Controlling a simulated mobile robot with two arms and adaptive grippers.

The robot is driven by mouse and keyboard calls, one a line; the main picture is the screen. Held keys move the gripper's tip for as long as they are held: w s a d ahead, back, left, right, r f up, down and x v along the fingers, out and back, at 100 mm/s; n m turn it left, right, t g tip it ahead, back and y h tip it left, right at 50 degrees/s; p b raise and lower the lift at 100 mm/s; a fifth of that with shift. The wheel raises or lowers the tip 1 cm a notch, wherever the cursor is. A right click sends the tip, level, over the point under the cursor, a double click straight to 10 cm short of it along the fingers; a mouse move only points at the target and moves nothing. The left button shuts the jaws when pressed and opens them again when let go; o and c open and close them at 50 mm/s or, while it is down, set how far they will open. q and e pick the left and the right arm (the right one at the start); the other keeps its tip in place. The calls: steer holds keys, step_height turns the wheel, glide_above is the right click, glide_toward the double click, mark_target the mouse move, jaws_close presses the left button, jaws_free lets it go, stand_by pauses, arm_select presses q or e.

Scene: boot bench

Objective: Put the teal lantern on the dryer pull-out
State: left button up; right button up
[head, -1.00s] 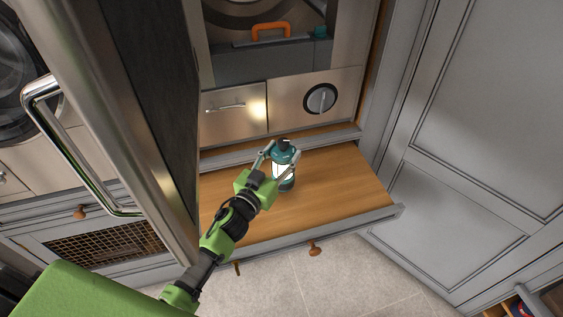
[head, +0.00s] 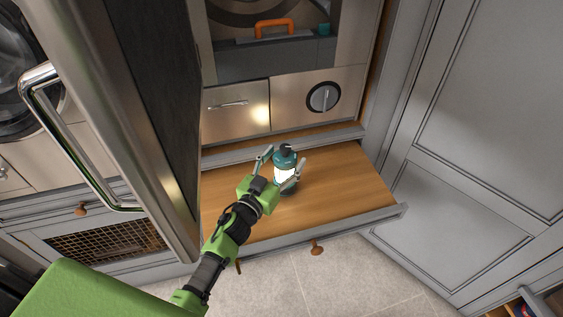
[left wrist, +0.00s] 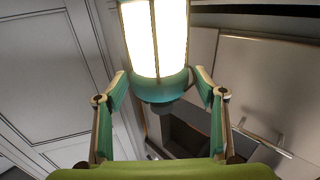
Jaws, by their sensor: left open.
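The teal lantern (head: 285,173) stands upright on the wooden top of the dryer pull-out (head: 345,188), with its white glowing middle and dark cap showing. My left gripper (head: 278,168) is open, its two fingers apart at either side of the lantern. In the left wrist view the lantern (left wrist: 158,45) is lit, with its teal part between or just beyond the open fingers of the gripper (left wrist: 160,90). I cannot tell whether either finger touches it. The right gripper is not in view.
The dryer front with a round knob (head: 322,97) rises behind the pull-out. An orange handle (head: 274,27) shows above it. A dark open door with a metal handle (head: 62,135) stands at the left. The pull-out's right side is bare.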

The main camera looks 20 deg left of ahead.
arm_select(q)
steer(key=s+a+b, duration=0.1)
steer(key=s+a, duration=0.1)
steer(key=s, duration=0.9)
steer(key=shift+s, duration=0.4)
steer(key=shift+a+r, duration=0.1)
steer(key=shift+a, duration=0.05)
